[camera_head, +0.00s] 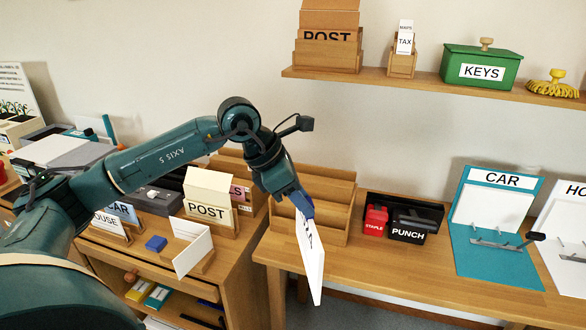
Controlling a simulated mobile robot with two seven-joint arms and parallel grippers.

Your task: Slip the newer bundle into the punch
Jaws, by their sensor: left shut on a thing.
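My left gripper (303,207) is shut on the top edge of a white paper bundle (313,262). The bundle hangs tilted and nearly edge-on in front of the right-hand desk, with dark lettering that I cannot read at this angle. The black punch (407,226), labelled PUNCH, stands on that desk to the right of the gripper, apart from the bundle. Its slot is hard to make out. My right gripper is not in view.
A red stapler (375,220) stands against the punch's left side, in a dark tray. A wooden stepped rack (325,190) is behind the bundle. A teal CAR binder (495,255) lies open to the right. Bare desk (385,262) lies before the punch.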

